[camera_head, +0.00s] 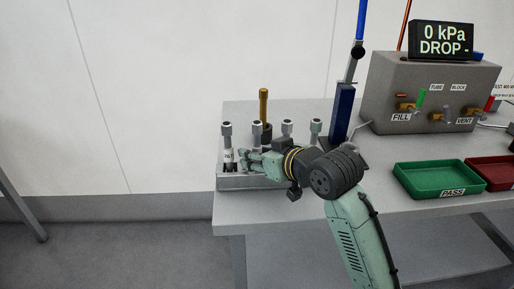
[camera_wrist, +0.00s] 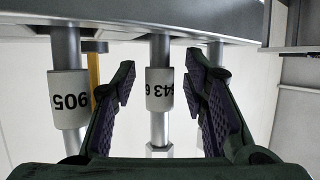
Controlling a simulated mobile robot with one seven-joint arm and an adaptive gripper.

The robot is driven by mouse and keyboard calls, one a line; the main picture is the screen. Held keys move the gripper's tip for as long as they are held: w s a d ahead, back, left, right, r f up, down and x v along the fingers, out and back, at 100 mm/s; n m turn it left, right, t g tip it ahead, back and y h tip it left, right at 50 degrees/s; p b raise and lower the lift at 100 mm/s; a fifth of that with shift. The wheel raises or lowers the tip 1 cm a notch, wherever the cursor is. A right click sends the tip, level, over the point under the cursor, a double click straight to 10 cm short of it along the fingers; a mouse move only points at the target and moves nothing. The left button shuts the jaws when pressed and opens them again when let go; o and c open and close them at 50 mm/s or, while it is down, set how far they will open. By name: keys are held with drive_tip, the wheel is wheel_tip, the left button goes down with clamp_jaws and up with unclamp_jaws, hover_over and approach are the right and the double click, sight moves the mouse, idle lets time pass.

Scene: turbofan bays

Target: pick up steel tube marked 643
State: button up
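The steel tube marked 643 (camera_wrist: 159,92) stands upright between the fingers of my gripper (camera_wrist: 160,72) in the wrist view, its label upside down. The fingers are open, one on each side, with visible gaps to the tube. In the head view my gripper (camera_head: 243,160) reaches in from the right at the left end of the tube rack (camera_head: 250,183). The leftmost tube (camera_head: 227,132) there has a white label too small to read surely. A tube marked 905 (camera_wrist: 68,98) stands left of the fingers in the wrist view. Another labelled tube is mostly hidden behind the right finger.
A brass-coloured rod (camera_head: 263,103) stands behind the rack. A blue post (camera_head: 342,113) rises to its right. The grey test box (camera_head: 420,90) with its display (camera_head: 443,40), a green PASS tray (camera_head: 440,181) and a red tray (camera_head: 492,172) occupy the bench's right side.

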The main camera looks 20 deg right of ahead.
drive_tip(key=shift+c, duration=0.2)
clamp_jaws()
idle(0.3)
